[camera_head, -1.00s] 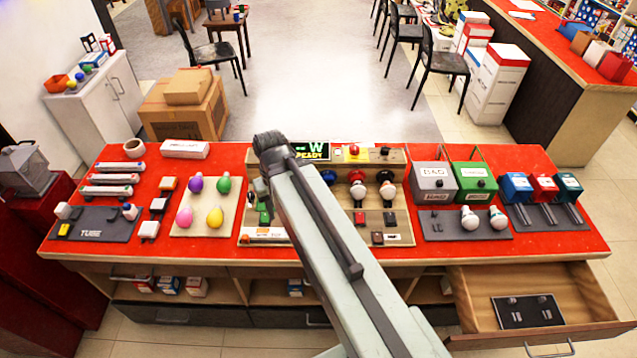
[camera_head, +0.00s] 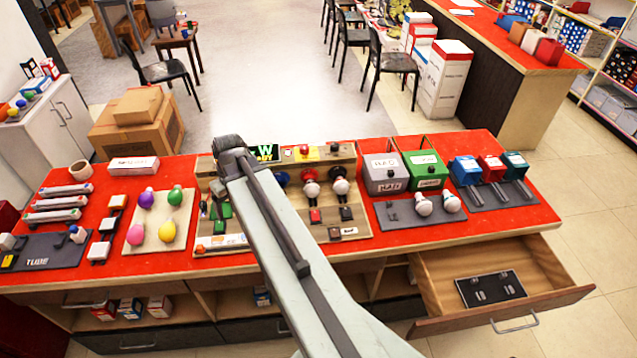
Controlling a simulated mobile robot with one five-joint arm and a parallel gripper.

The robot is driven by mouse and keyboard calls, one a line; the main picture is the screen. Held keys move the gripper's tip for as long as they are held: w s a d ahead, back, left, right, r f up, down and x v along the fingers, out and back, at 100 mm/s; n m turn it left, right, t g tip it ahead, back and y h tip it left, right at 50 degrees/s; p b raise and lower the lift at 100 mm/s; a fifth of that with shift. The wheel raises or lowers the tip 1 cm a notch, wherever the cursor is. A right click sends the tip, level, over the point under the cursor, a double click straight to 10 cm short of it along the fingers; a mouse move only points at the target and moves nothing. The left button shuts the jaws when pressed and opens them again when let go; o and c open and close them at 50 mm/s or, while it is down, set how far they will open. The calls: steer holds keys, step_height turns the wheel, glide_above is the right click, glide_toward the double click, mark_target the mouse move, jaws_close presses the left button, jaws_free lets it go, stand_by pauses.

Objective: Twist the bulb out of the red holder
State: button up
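The red holder (camera_head: 310,173) is on the wooden test board, in a row between a blue holder (camera_head: 281,180) and a black holder (camera_head: 340,171). A white bulb (camera_head: 311,189) sits in the red holder, its rounded end toward me. A similar white bulb (camera_head: 341,187) is in the black holder. My pale arm reaches up across the picture, its dark end over the board's left part, left of the red holder. My gripper's fingers do not show, so whether they are open or shut is hidden. The arm covers part of the board.
A bulb tray (camera_head: 130,240) with several coloured bulbs lies left of the arm. A grey bin (camera_head: 384,176) and a green bin (camera_head: 426,172) stand right of the board, behind two white bulbs on a dark pad (camera_head: 388,218). An open drawer (camera_head: 425,283) juts out at the right front.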

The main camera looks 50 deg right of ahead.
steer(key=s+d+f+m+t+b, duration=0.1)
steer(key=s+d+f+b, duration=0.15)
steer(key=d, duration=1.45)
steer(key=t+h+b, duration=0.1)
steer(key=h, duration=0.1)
glide_above(311, 186)
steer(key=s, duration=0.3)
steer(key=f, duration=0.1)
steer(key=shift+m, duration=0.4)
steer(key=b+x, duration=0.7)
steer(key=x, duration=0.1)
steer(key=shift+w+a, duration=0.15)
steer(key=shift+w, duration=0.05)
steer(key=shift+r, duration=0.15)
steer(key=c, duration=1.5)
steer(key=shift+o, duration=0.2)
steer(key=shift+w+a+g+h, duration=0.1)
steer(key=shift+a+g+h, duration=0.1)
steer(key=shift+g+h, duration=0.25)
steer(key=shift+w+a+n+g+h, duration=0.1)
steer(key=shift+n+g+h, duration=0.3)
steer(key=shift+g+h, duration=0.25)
